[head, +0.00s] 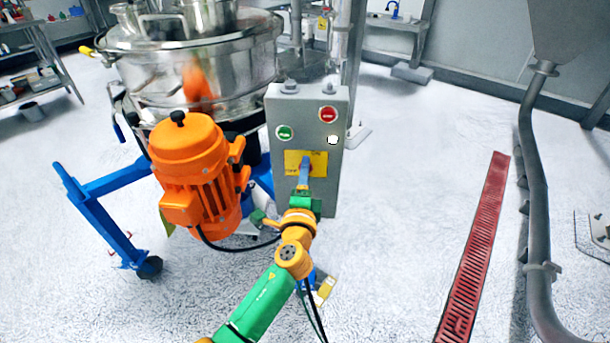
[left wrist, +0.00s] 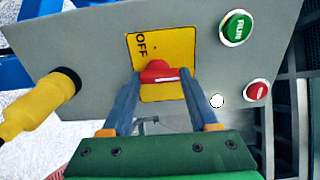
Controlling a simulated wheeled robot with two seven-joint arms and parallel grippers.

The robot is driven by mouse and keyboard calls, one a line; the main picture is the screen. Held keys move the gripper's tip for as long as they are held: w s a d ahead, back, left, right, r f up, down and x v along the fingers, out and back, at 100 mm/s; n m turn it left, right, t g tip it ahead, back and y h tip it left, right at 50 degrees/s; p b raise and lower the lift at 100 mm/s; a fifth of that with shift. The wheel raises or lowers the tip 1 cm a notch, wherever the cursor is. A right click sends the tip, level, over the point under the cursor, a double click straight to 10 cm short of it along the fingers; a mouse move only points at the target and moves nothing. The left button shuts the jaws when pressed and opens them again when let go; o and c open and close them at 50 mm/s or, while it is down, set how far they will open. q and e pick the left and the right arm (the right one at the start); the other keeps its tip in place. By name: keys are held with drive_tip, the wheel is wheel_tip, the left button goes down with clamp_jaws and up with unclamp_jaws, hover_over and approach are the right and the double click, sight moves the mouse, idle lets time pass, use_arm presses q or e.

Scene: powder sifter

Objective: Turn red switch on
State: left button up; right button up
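The red switch (left wrist: 157,72) sits on a yellow plate (left wrist: 176,45) marked OFF in the left wrist view. The plate is on the front of a grey control box (head: 300,108), and it also shows in the head view (head: 291,159). My left gripper (left wrist: 160,79) is open, with one blue finger on each side of the switch. I cannot tell whether the fingers touch it. In the head view my left gripper (head: 304,172) reaches the plate and hides the switch. My right gripper is in neither view.
A green button (head: 285,132), a red button (head: 327,114) and a white lamp (head: 333,140) are above the plate. An orange motor (head: 200,165) and a steel sifter (head: 190,65) stand left of the box. The floor to the right is clear up to a red grate (head: 477,245).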

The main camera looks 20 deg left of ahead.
use_arm(q)
drive_tip(key=o, duration=0.5)
drive_tip(key=shift+c, duration=0.2)
drive_tip(key=shift+s, duration=0.1)
drive_tip(key=v, duration=0.7)
